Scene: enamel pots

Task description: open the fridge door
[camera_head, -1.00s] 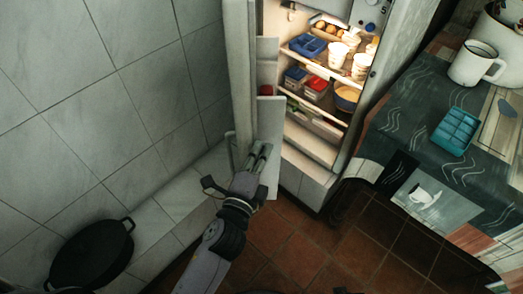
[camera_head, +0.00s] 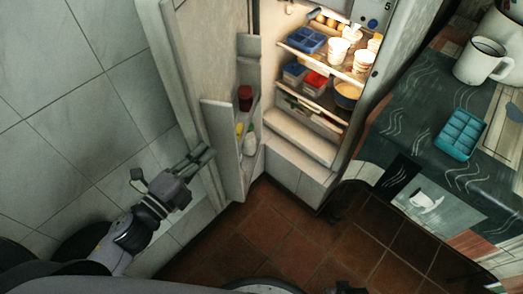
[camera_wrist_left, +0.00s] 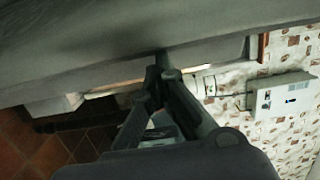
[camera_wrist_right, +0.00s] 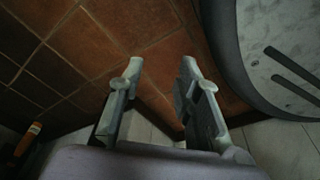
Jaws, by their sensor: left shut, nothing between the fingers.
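The fridge (camera_head: 296,173) stands at the back with its lit shelves in full view. Its door (camera_head: 187,72) is swung wide open to the left, near the tiled wall, and its inner door shelves (camera_head: 233,140) show. My left gripper (camera_head: 207,155) is shut and empty at the lower part of the door's edge; whether it touches the door I cannot tell. In the left wrist view its closed fingertips (camera_wrist_left: 162,72) are close to a grey surface. My right gripper (camera_wrist_right: 158,68) is open and empty above the floor in the right wrist view.
A table (camera_head: 428,100) at the right carries a white enamel mug (camera_head: 480,62) and a teal tray (camera_head: 461,134). A dark pan (camera_head: 88,240) lies by the wall at lower left, partly hidden by my arm. The brown tiled floor (camera_head: 275,230) before the fridge is clear.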

